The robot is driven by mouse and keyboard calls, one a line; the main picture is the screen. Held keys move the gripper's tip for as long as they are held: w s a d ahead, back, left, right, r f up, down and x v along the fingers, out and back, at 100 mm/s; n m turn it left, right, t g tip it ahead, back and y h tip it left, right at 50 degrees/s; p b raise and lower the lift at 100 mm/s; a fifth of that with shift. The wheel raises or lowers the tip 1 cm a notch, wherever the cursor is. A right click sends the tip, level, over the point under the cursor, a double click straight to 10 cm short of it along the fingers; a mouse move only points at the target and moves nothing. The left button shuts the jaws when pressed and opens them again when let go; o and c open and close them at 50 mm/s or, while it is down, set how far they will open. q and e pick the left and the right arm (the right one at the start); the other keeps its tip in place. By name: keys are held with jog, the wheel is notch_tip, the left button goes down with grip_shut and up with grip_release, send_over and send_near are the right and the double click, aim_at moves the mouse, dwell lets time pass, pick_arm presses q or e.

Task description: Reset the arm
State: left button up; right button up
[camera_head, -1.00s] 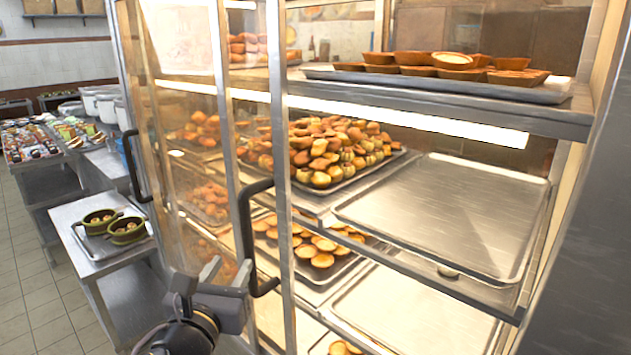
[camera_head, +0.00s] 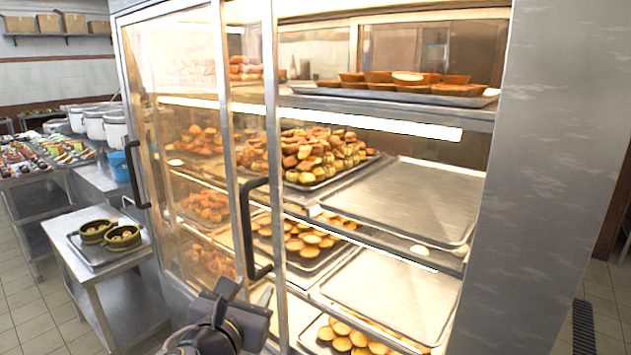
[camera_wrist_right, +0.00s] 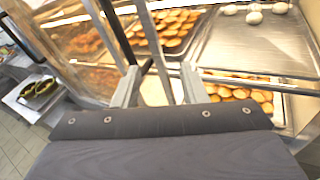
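My right gripper (camera_head: 245,293) is at the bottom of the head view, just below and left of the lower end of the black door handle (camera_head: 262,232). In the right wrist view, its two fingers (camera_wrist_right: 158,86) stand apart with nothing held between them. A dark bar, likely the handle's end, shows behind the gap between them. The glass-fronted display cabinet (camera_head: 222,150) stands in front, with its right side open and the glass doors at left. My left gripper is not in view.
Inside the cabinet are trays of pastries (camera_head: 325,155) and an empty tray (camera_head: 410,200). Stockpots (camera_head: 95,125) stand farther back. Tiled floor is clear at the far left and right.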

jog(key=s+d+f+m+g, duration=0.25)
jog(key=d+m, duration=0.25)
jog(key=d, duration=0.4)
jog(key=s+d+f+m+g+p, duration=0.1)
jog(key=d+f+m+g, duration=0.3)
jog(key=d, duration=0.6)
jog(key=s+d+f+m+g, duration=0.2)
jog(key=d+m+g, duration=0.2)
jog(key=d+m, duration=0.4)
jog(key=s+d+f+m+y+p, duration=0.1)
jog(key=s+d+m+y, duration=0.1)
jog(key=s+m, duration=0.6)
jog(key=s+d+f+m+y, duration=0.2)
jog(key=s+m+y, duration=0.2)
jog(key=s+m, duration=0.4)
jog(key=shift+s+d+m+y+p, duration=0.2)
jog(key=shift+s+m+y+p, duration=0.15)
jog(key=shift+s, duration=0.85)
